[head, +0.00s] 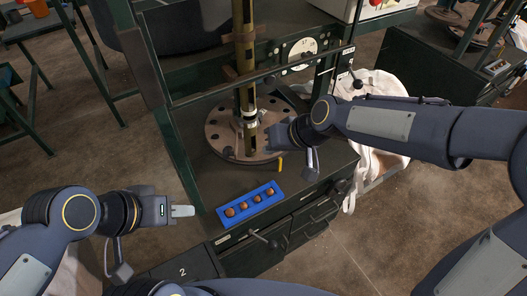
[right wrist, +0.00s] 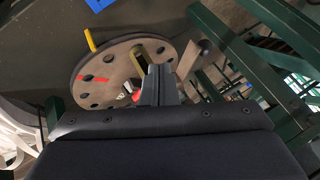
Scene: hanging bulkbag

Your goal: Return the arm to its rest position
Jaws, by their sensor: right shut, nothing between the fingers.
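My right arm reaches in from the right in the head view. Its gripper (head: 274,140) is over the round drilled plate (head: 224,142), close beside the upright brass-coloured pole (head: 246,70). In the right wrist view the right gripper's fingers (right wrist: 160,82) are together with nothing between them, in front of the plate (right wrist: 95,70). My left gripper (head: 183,211) is at the lower left, pointing right, left of the blue tray (head: 228,220) and apart from it. Its fingers overlap in this view, so I cannot tell its opening.
The blue tray holds several brown balls on the dark cabinet top. A green frame post (head: 160,100) and a crossbar (head: 200,98) stand around the pole. White cloth (head: 385,90) hangs at the cabinet's right side, behind my right arm. A yellow peg (head: 280,165) stands by the plate.

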